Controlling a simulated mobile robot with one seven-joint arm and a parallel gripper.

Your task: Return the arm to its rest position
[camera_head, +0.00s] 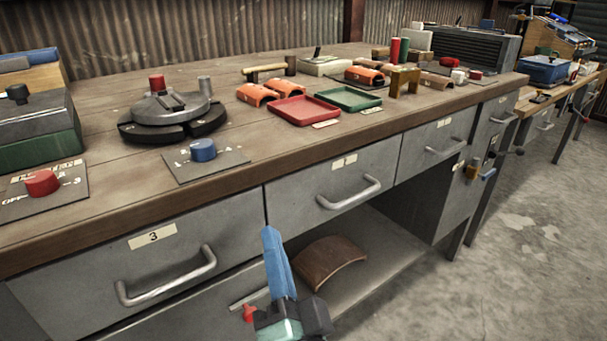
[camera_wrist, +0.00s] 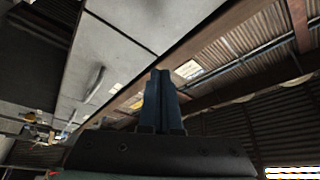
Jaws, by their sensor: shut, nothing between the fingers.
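My gripper (camera_head: 267,232) stands in front of the workbench in the head view, its blue fingers pointing up. It is shut, with nothing between the fingers. In the wrist view my gripper (camera_wrist: 160,72) shows its two fingers side by side, pressed together. It is apart from the drawer fronts and below the bench's top edge. The rest of my arm is mostly out of the picture.
The workbench (camera_head: 115,210) has protruding drawer handles (camera_head: 168,283). A brown curved piece (camera_head: 328,262) lies on its lower shelf. On top are a red tray (camera_head: 303,110), a green tray (camera_head: 348,98) and a round grey device (camera_head: 172,108). The floor (camera_head: 520,250) at right is clear.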

